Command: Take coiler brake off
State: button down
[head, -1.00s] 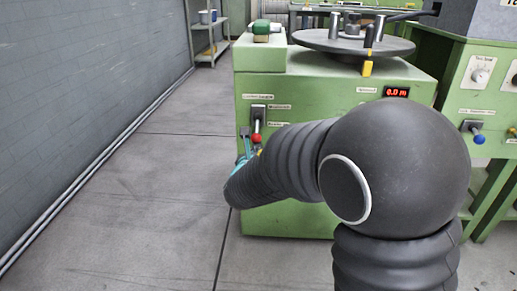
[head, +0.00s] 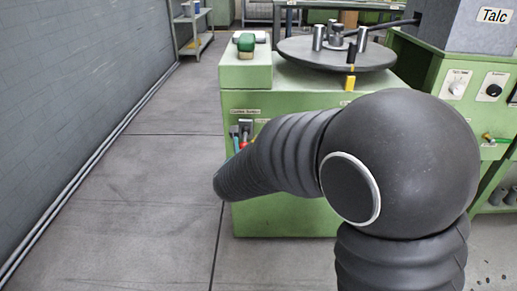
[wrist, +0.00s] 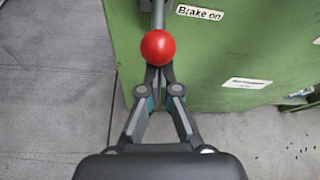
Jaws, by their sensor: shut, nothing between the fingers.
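The coiler brake lever has a red ball knob (wrist: 158,47) on a grey rod, in front of the green coiler cabinet (wrist: 245,50). The rod runs up from the ball, beside a "Brake on" label (wrist: 200,14). My gripper (wrist: 157,76) is shut, its fingertips together just below the ball in the wrist view. The tips meet the ball's lower edge in the picture; I cannot tell if they touch it. In the head view a bit of the red knob (head: 243,145) shows at the cabinet's left front, and my arm hides most of the gripper.
A round dark turntable (head: 330,55) with metal posts tops the cabinet. Another green machine (head: 440,75) stands at right. Grey floor (head: 160,170) is clear at left, along the wall.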

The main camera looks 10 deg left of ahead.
jog(key=shift+w+r+p, duration=0.15)
jog(key=shift+r+p, duration=0.75)
jog(key=shift+r, duration=2.05)
jog(key=b, duration=0.1)
send_near(245, 139)
jog(key=s+d+r, duration=0.2)
jog(key=s, duration=0.2)
jog(key=shift+s+a+r, duration=0.1)
jog(key=shift+s+a, duration=0.1)
